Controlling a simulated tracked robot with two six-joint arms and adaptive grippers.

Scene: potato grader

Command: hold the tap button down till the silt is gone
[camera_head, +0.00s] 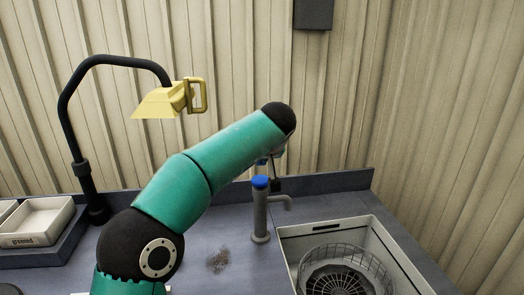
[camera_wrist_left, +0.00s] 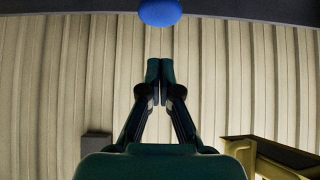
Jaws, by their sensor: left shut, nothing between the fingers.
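The tap (camera_head: 260,220) is a grey post with a short spout and a blue button (camera_head: 260,182) on top. It stands on the counter left of the sink. My left gripper (camera_head: 276,184) is mostly hidden behind my arm's end, close beside the button. In the left wrist view, the gripper (camera_wrist_left: 160,68) is shut and empty, with a visible gap between its fingertips and the blue button (camera_wrist_left: 160,12). No water shows at the spout.
A white sink (camera_head: 400,262) at the lower right holds a wire basket (camera_head: 372,268). A yellow lamp head (camera_head: 160,104) hangs on a black bent arm at upper left; it also shows in the wrist view (camera_wrist_left: 240,148). A white tray (camera_head: 38,222) stands at far left.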

